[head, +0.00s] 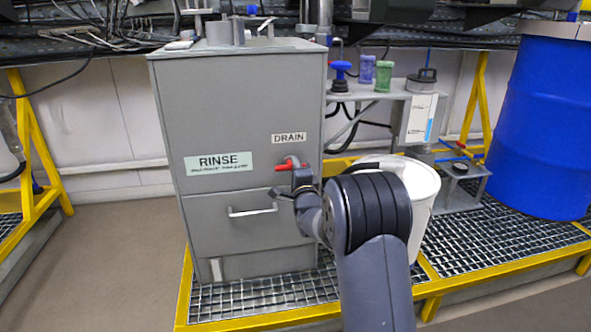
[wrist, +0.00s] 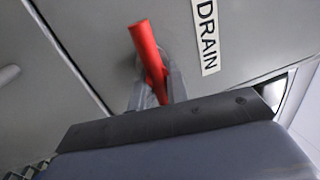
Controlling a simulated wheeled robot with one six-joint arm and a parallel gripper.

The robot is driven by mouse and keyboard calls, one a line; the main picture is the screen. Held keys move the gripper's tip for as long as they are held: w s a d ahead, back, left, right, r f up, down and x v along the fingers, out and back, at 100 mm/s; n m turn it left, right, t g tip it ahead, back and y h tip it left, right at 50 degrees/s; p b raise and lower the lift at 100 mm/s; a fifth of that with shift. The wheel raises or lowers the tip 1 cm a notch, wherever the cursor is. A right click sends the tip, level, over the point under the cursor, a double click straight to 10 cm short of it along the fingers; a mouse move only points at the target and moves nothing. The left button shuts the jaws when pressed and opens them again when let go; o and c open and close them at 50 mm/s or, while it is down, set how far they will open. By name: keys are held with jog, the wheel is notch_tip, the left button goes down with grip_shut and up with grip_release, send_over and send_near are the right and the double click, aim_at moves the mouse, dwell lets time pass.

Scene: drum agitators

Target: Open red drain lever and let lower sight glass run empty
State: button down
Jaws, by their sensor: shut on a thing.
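The red drain lever (head: 287,167) is on the front of the grey RINSE cabinet (head: 235,110), just below the DRAIN label (head: 289,138). In the wrist view the red lever (wrist: 148,55) stands out from the panel, with its lower part between my fingers. My gripper (wrist: 158,88) is shut on the lever. In the head view my arm reaches up to it and hides part of my gripper. A white gauge with a blue strip (head: 429,122) stands at the right; I cannot tell whether it is the lower sight glass.
A white bucket (head: 424,196) stands right of my arm on the grating. A silver drawer handle (head: 252,210) sticks out below the lever. A blue drum (head: 538,120) is at the far right. The floor at left (head: 110,240) is clear.

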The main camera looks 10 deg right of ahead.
dwell(0.4)
jog(key=c, duration=1.4)
grip_release()
jog(key=shift+c, duration=0.2)
jog(key=s+f+p, duration=0.2)
jog(key=s, duration=0.8)
jog(key=shift+s, duration=0.3)
jog(key=shift+w+f, duration=0.1)
jog(key=w, duration=0.3)
jog(key=w+r+b, duration=0.1)
jog(key=w, duration=0.3)
jog(key=w+r+b, duration=0.1)
jog(key=w, duration=0.2)
jog(key=shift+w, duration=0.25)
jog(key=shift+r, duration=0.1)
jog(key=shift+s, duration=0.1)
